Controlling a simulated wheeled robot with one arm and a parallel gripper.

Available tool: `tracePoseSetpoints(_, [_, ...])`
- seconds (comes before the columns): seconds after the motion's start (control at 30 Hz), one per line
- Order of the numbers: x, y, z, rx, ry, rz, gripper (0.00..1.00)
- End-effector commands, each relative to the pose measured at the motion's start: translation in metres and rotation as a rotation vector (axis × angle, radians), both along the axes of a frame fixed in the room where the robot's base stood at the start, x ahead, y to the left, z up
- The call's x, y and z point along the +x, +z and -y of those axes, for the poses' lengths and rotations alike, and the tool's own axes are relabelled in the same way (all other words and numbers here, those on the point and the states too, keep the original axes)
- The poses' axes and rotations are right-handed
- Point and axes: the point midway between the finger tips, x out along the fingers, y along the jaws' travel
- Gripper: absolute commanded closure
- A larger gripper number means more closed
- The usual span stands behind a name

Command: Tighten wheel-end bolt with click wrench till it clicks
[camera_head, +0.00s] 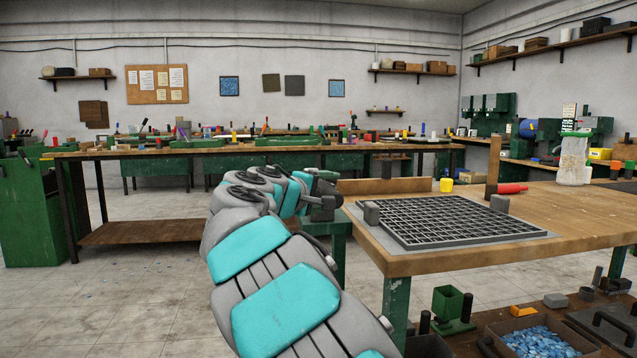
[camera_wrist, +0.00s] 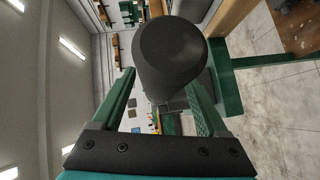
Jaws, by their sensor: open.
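My gripper (camera_head: 325,203) is at the left end of the near workbench, by its front left corner. In the wrist view my gripper (camera_wrist: 162,80) has its two green fingers spread wide apart. A dark grey, rounded cylindrical end (camera_wrist: 172,48) fills the space at and beyond the fingertips. It looks like a handle or bar end seen end-on, and the fingers do not appear closed on it. I cannot tell whether it belongs to the click wrench. I cannot make out the wheel-end bolt in either view.
The near workbench (camera_head: 590,205) holds a black grid plate (camera_head: 455,222) with grey blocks, a yellow cup (camera_head: 446,184) and a red-handled item (camera_head: 511,188). Below stands a bin of blue chips (camera_head: 540,342). A long bench (camera_head: 110,153) stands behind.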

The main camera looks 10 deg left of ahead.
Motion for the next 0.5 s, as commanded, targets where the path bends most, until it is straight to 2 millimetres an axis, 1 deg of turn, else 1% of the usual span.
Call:
tracePoseSetpoints(0.07, [-0.0003,0.0003,-0.0002,0.0,0.0,0.0,0.25])
tracePoseSetpoints(0.5, [-0.0006,0.0004,-0.0005,0.001,0.001,0.001,0.74])
